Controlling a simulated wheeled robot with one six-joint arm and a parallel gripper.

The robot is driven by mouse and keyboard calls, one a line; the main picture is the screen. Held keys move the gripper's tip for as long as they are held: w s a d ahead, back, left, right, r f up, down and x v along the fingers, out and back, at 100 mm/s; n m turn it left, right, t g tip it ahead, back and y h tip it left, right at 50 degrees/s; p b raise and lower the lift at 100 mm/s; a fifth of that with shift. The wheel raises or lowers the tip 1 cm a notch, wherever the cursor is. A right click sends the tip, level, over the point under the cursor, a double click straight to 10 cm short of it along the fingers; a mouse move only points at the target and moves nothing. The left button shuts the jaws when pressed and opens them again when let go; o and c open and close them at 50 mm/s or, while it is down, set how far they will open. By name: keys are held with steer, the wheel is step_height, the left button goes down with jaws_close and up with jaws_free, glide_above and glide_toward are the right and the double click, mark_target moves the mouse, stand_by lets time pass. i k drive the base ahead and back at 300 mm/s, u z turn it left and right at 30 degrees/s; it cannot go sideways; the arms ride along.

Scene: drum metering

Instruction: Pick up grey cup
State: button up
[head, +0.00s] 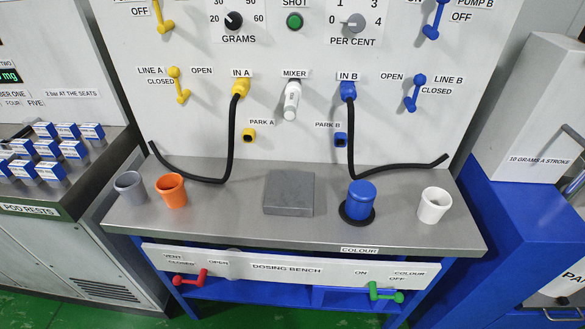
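The grey cup (130,188) stands upright at the left end of the dosing bench top, close to its left edge. Its open mouth faces up. An orange cup (171,190) stands just to its right, with a small gap between them. My gripper is not in view.
The bench top (225,212) also holds a grey block (289,193), a blue container (361,196) on a black disc and a white cup (434,205). Bench space in front is clear.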

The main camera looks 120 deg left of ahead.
mark_target(132, 189)
steer(key=u, duration=4.5)
steer(key=i, duration=0.5)
steer(key=u, duration=0.05)
steer(key=k, duration=0.5)
steer(key=z, duration=2.95)
steer(key=k, duration=0.7)
steer(key=z, duration=0.05)
